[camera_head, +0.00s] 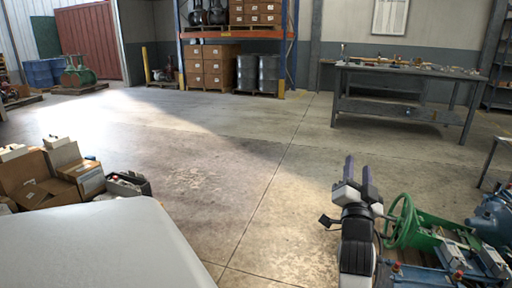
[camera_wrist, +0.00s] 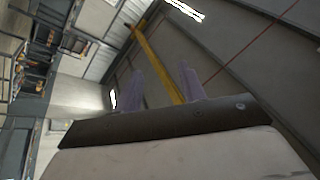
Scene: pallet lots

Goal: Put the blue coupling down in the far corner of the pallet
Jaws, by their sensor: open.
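My gripper (camera_head: 359,178) is raised at the lower right in the head view, its two dark fingers apart and pointing up, with nothing between them. In the wrist view my gripper (camera_wrist: 162,90) is also open and empty, facing the ceiling and walls. Right of it in the head view is a load of machine parts with a green handwheel (camera_head: 401,220). A blue rounded metal part (camera_head: 490,217) lies at the right edge, partly cut off; I cannot tell whether it is the blue coupling. The pallet's deck and far corner cannot be made out.
Open cardboard boxes (camera_head: 42,180) stand at the left. A grey workbench (camera_head: 405,105) with small items stands at the back right. A rack (camera_head: 235,35) with cartons and drums stands at the back. Blue drums (camera_head: 43,72) stand far left. The middle floor (camera_head: 210,175) is clear.

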